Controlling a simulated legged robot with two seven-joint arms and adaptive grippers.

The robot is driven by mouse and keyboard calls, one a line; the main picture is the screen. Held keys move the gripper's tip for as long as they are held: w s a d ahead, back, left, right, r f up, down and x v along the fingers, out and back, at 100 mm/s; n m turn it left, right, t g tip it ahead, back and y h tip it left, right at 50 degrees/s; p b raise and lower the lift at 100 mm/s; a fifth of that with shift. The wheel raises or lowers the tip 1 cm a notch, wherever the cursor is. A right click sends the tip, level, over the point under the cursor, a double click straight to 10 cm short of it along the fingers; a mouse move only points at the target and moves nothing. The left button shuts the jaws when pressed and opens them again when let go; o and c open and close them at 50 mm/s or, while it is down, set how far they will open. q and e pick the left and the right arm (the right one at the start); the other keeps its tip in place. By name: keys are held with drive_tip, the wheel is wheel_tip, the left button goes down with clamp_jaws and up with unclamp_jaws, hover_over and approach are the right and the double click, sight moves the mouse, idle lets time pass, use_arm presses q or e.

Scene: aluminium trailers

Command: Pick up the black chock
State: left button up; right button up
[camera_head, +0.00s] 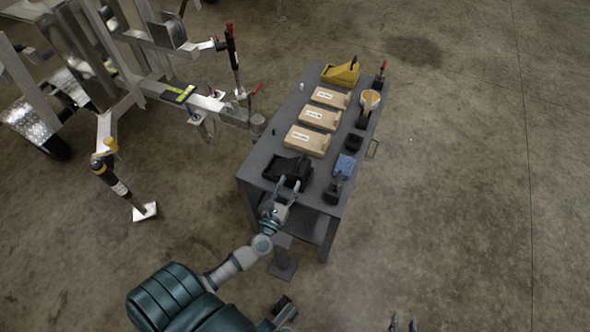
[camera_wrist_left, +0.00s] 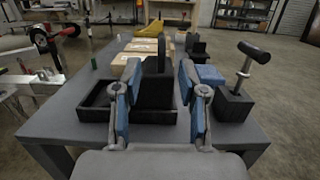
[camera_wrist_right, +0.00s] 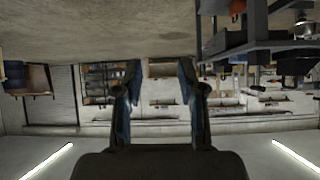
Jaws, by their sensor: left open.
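A black chock (camera_wrist_left: 154,92) stands in or against a low black tray (camera_wrist_left: 95,108) at the near end of the grey table; I cannot tell exactly how it rests. In the head view the dark shape in the tray (camera_head: 287,170) is hard to separate from it. My left gripper (camera_head: 285,187) is open at the table's near edge. In the left wrist view its blue-padded fingers (camera_wrist_left: 157,78) appear on either side of the chock, with no clear contact. My right gripper (camera_wrist_right: 158,85) is open and empty, away from the table; its tips show at the head view's bottom edge (camera_head: 403,324).
The grey table (camera_head: 258,160) holds several cardboard boxes (camera_head: 306,140), a yellow chock (camera_head: 341,73), a blue box (camera_head: 344,166) and a black-handled jack-like item (camera_wrist_left: 238,98) right of the chock. An aluminium trailer (camera_head: 120,75) stands left. The floor at right is clear.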

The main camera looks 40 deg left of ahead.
sight(299, 165)
use_arm(q)
drive_tip(key=x, duration=1)
drive_tip(key=shift+w+f, duration=0.1)
drive_tip(key=shift+w, duration=0.25)
drive_tip(key=shift+d, duration=0.1)
drive_tip(key=shift+c, duration=0.3)
clamp_jaws()
